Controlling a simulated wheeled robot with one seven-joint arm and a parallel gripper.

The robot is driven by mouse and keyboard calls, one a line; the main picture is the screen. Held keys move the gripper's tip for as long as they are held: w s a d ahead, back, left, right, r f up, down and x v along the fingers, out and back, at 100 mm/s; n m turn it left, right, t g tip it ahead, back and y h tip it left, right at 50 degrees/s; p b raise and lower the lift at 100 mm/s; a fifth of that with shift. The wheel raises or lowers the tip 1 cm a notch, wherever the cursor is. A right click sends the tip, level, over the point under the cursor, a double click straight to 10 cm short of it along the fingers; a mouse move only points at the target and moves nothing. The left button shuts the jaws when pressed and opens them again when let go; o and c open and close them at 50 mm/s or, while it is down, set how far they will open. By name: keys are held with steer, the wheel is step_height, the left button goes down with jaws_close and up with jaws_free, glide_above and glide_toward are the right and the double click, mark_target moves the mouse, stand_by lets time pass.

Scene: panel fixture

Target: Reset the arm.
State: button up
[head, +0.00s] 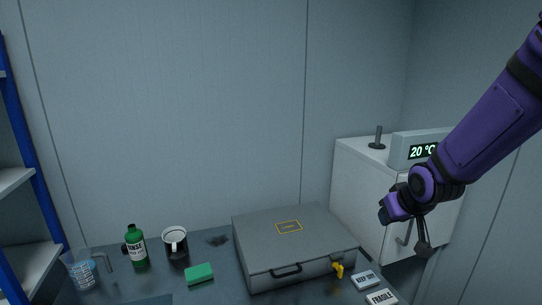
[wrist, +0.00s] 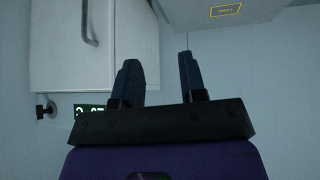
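My purple arm (head: 485,115) reaches in from the upper right in the head view. My gripper (head: 385,212) hangs in the air in front of the white cabinet, to the right of and above the grey case. In the wrist view, the two dark fingers of my gripper (wrist: 158,62) stand apart with nothing between them. The gripper is open and empty. In the head view the fingers are small and partly hidden by the wrist.
A closed grey case (head: 290,246) lies on the dark table (head: 225,280). A white cabinet (head: 365,180) with a display box (head: 405,147) stands right. A green bottle (head: 137,248), mug (head: 176,246), green sponge (head: 199,273) and measuring jug (head: 80,270) stand left, near blue shelving (head: 30,170).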

steer(key=s+r, duration=0.5)
steer(key=s, duration=0.3)
steer(key=s+r+m+g, duration=0.1)
steer(key=s+r, duration=0.4)
steer(key=s, duration=0.4)
steer(key=s+d+r+m+g, duration=0.1)
steer(key=s+r, duration=0.5)
steer(key=s, duration=0.2)
steer(key=shift+s, duration=0.15)
steer(key=shift+r, duration=0.1)
